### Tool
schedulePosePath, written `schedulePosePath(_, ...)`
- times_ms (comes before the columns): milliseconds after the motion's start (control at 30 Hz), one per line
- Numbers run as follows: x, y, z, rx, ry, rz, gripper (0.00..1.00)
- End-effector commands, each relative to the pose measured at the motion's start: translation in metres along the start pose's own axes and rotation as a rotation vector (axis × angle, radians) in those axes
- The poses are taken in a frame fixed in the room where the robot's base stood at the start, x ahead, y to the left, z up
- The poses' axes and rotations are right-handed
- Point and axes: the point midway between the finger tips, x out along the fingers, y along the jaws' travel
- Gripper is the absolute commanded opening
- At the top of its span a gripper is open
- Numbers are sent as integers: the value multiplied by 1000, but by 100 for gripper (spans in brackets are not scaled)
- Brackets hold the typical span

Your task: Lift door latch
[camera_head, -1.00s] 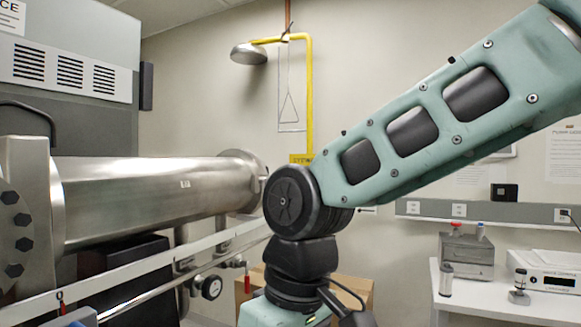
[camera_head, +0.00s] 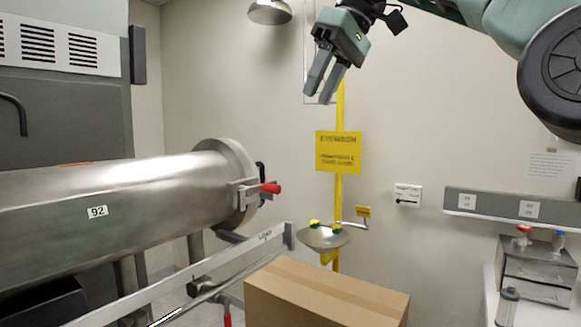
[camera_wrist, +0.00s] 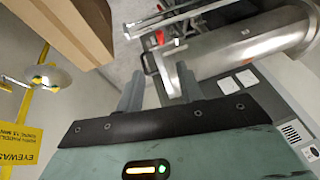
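The door latch (camera_head: 262,188) is a grey bracket with a red-tipped lever, on the round end door (camera_head: 232,185) of a steel chamber (camera_head: 120,185). The lever lies about level and points right. A black handle is partly visible behind it. My gripper (camera_head: 323,90) is up and to the right of the latch, well apart from it, with its fingers pointing down-left. In the wrist view the fingers (camera_wrist: 160,88) are apart and nothing is between them. The chamber (camera_wrist: 235,50) shows beyond the fingers there.
A cardboard box (camera_head: 325,292) stands in front, right of the white rail (camera_head: 195,280). A yellow eyewash with a steel bowl (camera_head: 323,238) and sign (camera_head: 338,152) is behind. A bench with a grey box (camera_head: 535,272) is at right. Open air separates gripper and latch.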

Motion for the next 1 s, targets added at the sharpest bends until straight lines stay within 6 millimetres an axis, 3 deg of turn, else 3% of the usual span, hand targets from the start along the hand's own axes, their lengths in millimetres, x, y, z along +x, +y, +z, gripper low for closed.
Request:
schedulePosePath(167, 16, 1, 2, -2, -1, -1, 37)
schedulePosePath(700, 123, 0, 1, 0, -1, -1, 37)
schedulePosePath(1000, 164, 0, 0, 0, 1, 0, 37)
